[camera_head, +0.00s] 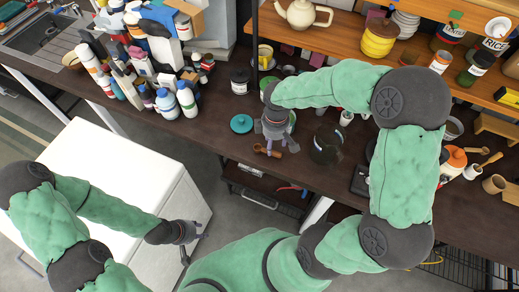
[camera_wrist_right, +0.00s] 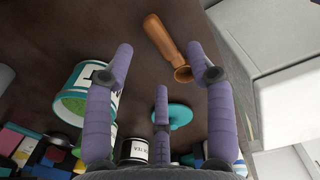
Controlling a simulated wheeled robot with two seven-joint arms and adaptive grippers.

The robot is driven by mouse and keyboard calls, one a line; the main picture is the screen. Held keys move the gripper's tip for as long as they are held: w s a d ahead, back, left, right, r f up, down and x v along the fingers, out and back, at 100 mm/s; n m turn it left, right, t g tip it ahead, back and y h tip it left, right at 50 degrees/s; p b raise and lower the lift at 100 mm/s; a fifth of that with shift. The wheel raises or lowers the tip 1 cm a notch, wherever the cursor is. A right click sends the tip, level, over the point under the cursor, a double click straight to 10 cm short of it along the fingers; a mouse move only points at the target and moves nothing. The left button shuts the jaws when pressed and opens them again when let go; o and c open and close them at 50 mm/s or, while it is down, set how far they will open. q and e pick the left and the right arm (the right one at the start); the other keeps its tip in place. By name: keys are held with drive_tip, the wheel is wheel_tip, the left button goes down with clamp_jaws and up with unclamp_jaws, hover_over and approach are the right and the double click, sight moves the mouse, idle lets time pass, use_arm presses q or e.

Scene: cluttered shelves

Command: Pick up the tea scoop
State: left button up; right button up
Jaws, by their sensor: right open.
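The tea scoop, a small brown scoop (camera_head: 267,151), lies on the dark counter near its front edge. In the right wrist view the scoop (camera_wrist_right: 162,40) lies beyond the fingertips, with its round end near the right-hand finger. My right gripper (camera_head: 275,146) is above the counter close to the scoop; its purple fingers (camera_wrist_right: 163,72) are spread and empty. A gap or contact with the scoop is hard to judge. My left gripper (camera_head: 186,245) hangs low beside the white cabinet, far from the scoop; its fingers are too small to read.
A teal lid (camera_head: 241,123) lies left of my right gripper. An open white tin with green contents (camera_wrist_right: 88,92) stands close by. A dark glass pot (camera_head: 326,146) stands to the right. Bottles (camera_head: 165,100) crowd the left; a shelf (camera_head: 340,38) runs behind.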

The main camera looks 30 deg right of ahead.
drive_tip(key=f+b, duration=0.1)
drive_tip(key=f, duration=0.1)
drive_tip(key=f+b, duration=0.1)
drive_tip(key=f, duration=0.2)
drive_tip(key=shift+w+a, duration=0.2)
clamp_jaws()
